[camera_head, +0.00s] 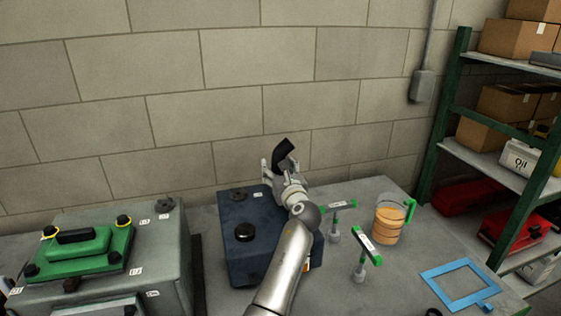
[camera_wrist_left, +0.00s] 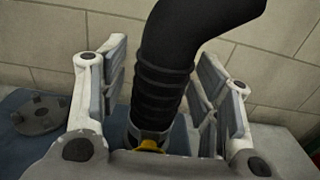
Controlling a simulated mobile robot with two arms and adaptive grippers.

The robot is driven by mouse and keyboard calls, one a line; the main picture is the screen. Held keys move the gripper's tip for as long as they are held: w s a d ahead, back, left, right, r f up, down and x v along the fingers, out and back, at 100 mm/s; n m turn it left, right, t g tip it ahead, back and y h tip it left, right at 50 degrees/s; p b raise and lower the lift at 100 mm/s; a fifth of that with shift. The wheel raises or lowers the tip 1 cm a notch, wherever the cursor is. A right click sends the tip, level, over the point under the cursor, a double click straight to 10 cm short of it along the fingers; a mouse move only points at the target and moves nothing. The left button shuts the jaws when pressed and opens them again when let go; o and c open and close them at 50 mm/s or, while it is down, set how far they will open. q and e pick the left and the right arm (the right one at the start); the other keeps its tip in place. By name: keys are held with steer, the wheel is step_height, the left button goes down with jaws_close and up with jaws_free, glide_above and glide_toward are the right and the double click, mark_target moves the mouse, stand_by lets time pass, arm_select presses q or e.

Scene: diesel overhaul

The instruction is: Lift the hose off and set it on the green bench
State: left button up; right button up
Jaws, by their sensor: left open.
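The black ribbed hose (camera_head: 284,149) stands up at the back of the dark blue block, its upper end bent over. In the left wrist view the hose (camera_wrist_left: 163,75) rises between my finger pads, with a clamp and a yellow part at its foot. My left gripper (camera_head: 279,168) is open around the hose, one finger on each side. Gaps show beside it, so it does not look gripped. The hose's base is partly hidden by my gripper. I cannot make out a green bench. My right gripper is not in view.
The blue block (camera_head: 240,262) stands on a grey bench top (camera_head: 400,285). Green-handled tools (camera_head: 367,250), an orange-filled jug (camera_head: 388,220) and a blue frame (camera_head: 460,285) lie to the right. A green-topped engine part (camera_head: 80,250) stands left; a block wall is close behind.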

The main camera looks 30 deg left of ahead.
arm_select(q)
steer(key=shift+c, duration=1)
jaws_close()
step_height(320, 180, up, 10)
steer(key=shift+f, duration=0.1)
steer(key=shift+r, duration=0.5)
steer(key=shift+r+p, duration=0.7)
steer(key=shift+p, duration=0.5)
